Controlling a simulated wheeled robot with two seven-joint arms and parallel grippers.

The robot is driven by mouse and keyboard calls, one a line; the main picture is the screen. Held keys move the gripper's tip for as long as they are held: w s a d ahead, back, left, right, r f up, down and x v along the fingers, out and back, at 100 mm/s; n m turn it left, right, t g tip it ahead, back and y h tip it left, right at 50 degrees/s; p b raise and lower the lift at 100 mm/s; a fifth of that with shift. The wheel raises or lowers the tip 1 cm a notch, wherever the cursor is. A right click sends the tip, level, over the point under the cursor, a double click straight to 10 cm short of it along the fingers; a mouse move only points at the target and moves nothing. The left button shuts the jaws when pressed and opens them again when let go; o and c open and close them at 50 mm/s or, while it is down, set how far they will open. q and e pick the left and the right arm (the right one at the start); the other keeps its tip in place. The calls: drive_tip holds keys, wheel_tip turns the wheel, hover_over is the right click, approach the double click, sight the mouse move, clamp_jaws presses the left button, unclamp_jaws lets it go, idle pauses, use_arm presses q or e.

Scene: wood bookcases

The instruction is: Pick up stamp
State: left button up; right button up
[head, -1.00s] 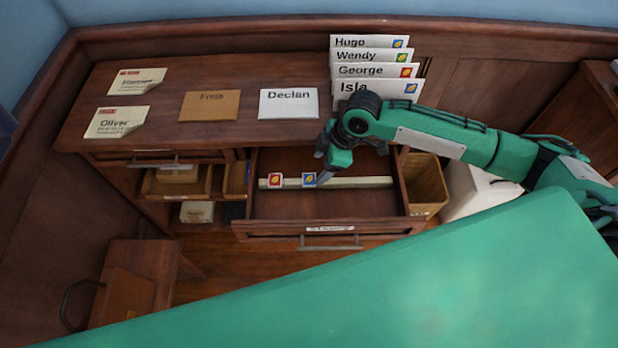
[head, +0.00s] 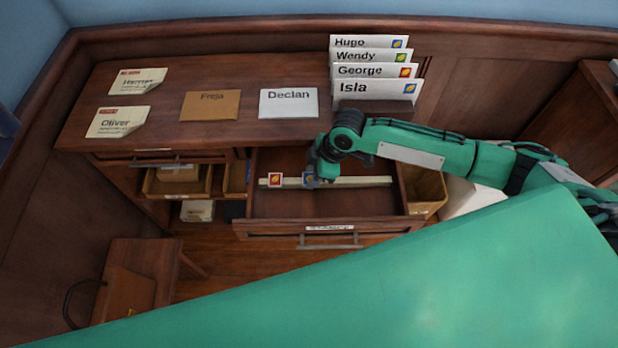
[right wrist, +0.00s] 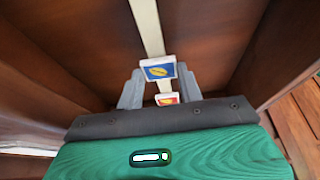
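A blue stamp with a yellow emblem (head: 308,179) and a red stamp with a yellow emblem (head: 275,180) stand on a pale strip (head: 355,182) in the open drawer (head: 330,205). My right gripper (head: 316,180) reaches down into the drawer at the blue stamp and partly covers it. In the right wrist view, the gripper fingers (right wrist: 159,86) are apart, one on each side of the blue stamp (right wrist: 158,70). Whether they touch its edges is hard to tell. The red stamp (right wrist: 167,99) shows between the fingers, lower in that picture. My left gripper is out of view.
Several named envelopes stand in a rack (head: 372,108) behind my right arm. Drawer walls flank the right gripper. A wooden stool (head: 140,270) stands at lower left.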

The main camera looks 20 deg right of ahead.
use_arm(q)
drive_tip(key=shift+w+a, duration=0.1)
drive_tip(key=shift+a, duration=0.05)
use_arm(e)
drive_tip(key=shift+r, duration=0.15)
drive_tip(key=shift+r, duration=0.3)
wheel_tip(320, 180, up, 7)
drive_tip(key=shift+w+f, duration=0.1)
drive_tip(key=shift+f, duration=0.1)
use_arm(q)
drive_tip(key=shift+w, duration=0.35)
use_arm(e)
wheel_tip(320, 180, up, 12)
drive_tip(key=shift+r, duration=0.25)
